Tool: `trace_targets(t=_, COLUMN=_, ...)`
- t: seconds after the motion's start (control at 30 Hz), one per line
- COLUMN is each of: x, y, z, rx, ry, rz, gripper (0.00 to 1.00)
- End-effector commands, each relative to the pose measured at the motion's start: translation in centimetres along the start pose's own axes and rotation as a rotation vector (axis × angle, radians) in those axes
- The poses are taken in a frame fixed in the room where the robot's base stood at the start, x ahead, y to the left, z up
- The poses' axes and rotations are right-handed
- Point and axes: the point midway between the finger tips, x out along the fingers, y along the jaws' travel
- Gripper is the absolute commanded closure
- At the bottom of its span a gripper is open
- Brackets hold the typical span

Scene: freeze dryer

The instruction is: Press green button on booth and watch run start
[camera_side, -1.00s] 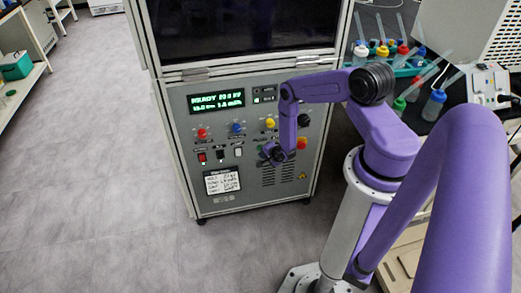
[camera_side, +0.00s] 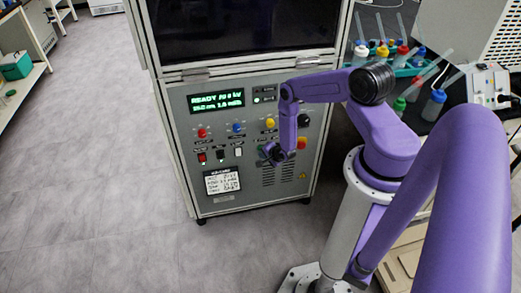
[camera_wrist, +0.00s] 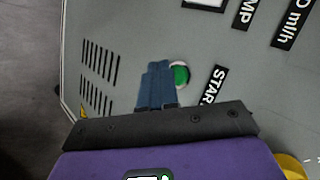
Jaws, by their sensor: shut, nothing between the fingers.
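The booth (camera_side: 215,125) is a grey cabinet with a control panel on its front. Its lit green display (camera_side: 217,101) begins with READY. The green button (camera_wrist: 182,75) shows in the wrist view, round in a pale ring, beside a label starting with START. My gripper (camera_wrist: 158,64) has its blue fingers shut and empty, close to the panel just left of the button and partly overlapping it in view. Whether they touch the button I cannot tell. In the side view my gripper (camera_side: 271,153) is at the panel's right part and the green button is barely visible behind it.
Red (camera_side: 202,133), blue (camera_side: 238,128) and yellow (camera_side: 270,123) knobs or sockets sit on the panel, with switches (camera_side: 221,154) below. Vent slots (camera_side: 268,177) lie under my gripper. Bottles (camera_side: 433,104) stand on a bench at the right. The floor at left is clear.

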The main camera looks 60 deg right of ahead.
Motion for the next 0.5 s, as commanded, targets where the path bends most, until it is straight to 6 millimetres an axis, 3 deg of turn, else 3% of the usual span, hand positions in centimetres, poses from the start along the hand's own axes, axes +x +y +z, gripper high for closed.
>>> trace_targets(t=0.5, x=0.6, y=-0.44, z=-0.44, rx=0.0, ry=0.0, rz=0.0, gripper=1.0)
